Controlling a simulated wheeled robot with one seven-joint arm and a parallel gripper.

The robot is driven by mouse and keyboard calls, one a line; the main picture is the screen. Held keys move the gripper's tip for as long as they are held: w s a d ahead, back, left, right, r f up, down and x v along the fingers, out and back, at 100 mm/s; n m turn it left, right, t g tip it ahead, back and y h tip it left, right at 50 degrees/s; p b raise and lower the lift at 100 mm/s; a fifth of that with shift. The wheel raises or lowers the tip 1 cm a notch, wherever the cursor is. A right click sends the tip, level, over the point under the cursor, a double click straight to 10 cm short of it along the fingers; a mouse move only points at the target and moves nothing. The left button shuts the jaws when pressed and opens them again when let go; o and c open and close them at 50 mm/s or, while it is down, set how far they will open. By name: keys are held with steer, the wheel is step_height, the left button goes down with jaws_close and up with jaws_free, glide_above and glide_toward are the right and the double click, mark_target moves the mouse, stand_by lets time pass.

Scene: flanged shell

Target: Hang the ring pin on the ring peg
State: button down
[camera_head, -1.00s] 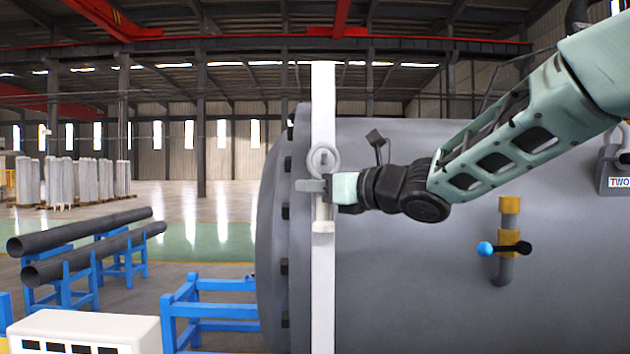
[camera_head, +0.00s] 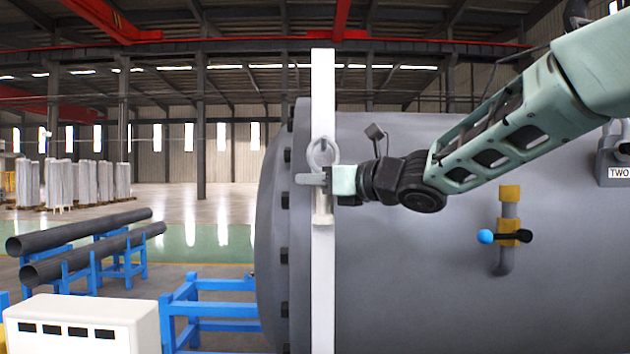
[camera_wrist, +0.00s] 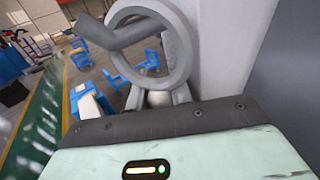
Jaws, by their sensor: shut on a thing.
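My gripper (camera_head: 315,179) is shut on the ring pin, a light grey ring (camera_head: 322,153) with a shaft below it. The ring stands upright above the jaws, and the shaft hangs below them. In the head view both overlap a white vertical post (camera_head: 322,95). In the wrist view the ring (camera_wrist: 186,50) rises beyond my gripper's edge. A dark grey bar (camera_wrist: 126,36) crosses its opening there; I cannot tell whether it is the peg or a background pipe, or whether it passes through. I cannot make out the ring peg clearly in the head view.
A big grey flanged shell (camera_head: 400,270) fills the right side behind the arm. A yellow valve (camera_head: 508,223) with a blue-tipped handle sticks out from it. Dark pipes (camera_head: 80,232) lie on blue stands at left. A white box (camera_head: 80,312) stands at lower left.

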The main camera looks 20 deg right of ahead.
steer(key=shift+f, duration=0.15)
steer(key=c, duration=1.2)
jaws_free()
steer(key=shift+o, duration=0.2)
steer(key=shift+d, duration=0.15)
steer(key=shift+s+d, duration=0.1)
steer(key=p+v, duration=0.4)
steer(key=v, duration=1.2)
steer(key=shift+s+p, duration=0.4)
steer(key=shift+s, duration=0.15)
